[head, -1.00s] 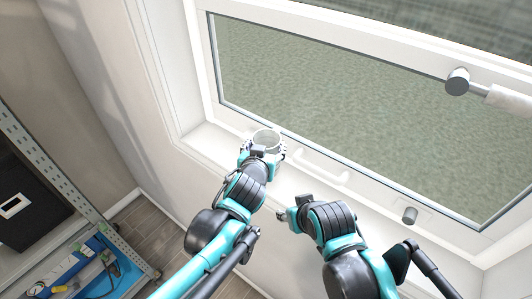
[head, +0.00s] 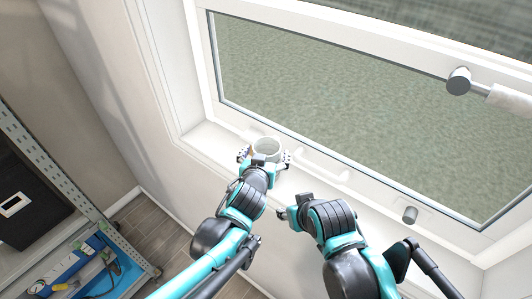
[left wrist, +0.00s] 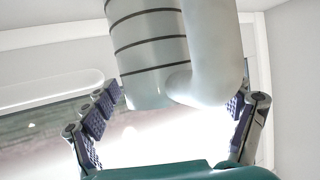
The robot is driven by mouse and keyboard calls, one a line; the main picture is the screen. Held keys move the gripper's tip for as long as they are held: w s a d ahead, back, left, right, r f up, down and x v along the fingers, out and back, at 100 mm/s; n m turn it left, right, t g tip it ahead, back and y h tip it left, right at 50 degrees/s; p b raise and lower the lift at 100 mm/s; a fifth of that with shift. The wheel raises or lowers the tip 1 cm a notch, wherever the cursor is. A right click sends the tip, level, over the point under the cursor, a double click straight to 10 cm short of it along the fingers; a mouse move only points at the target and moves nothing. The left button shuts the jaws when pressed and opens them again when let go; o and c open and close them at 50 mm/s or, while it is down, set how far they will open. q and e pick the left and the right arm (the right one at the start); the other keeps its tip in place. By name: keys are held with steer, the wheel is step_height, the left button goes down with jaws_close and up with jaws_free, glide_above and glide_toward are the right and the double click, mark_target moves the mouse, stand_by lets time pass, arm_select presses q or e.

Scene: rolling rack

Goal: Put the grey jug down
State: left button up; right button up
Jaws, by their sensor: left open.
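The grey jug (head: 267,146) stands upright on the white window sill, near the left corner of the window. In the left wrist view the jug (left wrist: 150,60) shows dark rings around its body and a thick handle (left wrist: 213,50) towards me. My left gripper (head: 265,159) is open at the jug's near side, with its fingers spread; in the left wrist view its fingers (left wrist: 165,117) lie apart on both sides, clear of the jug. My right gripper (head: 284,214) is in front of the sill, to the right and nearer; its fingers are too small to judge.
The window (head: 340,120) with its white frame rises behind the sill. A white handle (head: 322,166) and a grey knob (head: 409,215) sit on the frame to the right. A metal rack (head: 60,190) with a blue tray (head: 120,277) stands at lower left.

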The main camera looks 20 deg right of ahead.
arm_select(q)
steer(key=shift+r, duration=0.1)
steer(key=v, duration=1.2)
steer(key=shift+s+a, duration=0.1)
steer(key=shift+a, duration=0.05)
steer(key=s+a+f+n+g+y, duration=0.1)
steer(key=s+a+f+y, duration=0.1)
steer(key=a, duration=0.7)
steer(key=s+a+f+n+g+y, duration=0.1)
steer(key=a+f, duration=0.3)
steer(key=a, duration=0.5)
steer(key=s+a+f+n+g+y, duration=0.2)
steer(key=s+a+f+n+g, duration=0.1)
steer(key=a, duration=0.7)
steer(key=shift+s+f+y, duration=0.3)
steer(key=shift+s+f, duration=0.05)
steer(key=shift+s, duration=0.1)
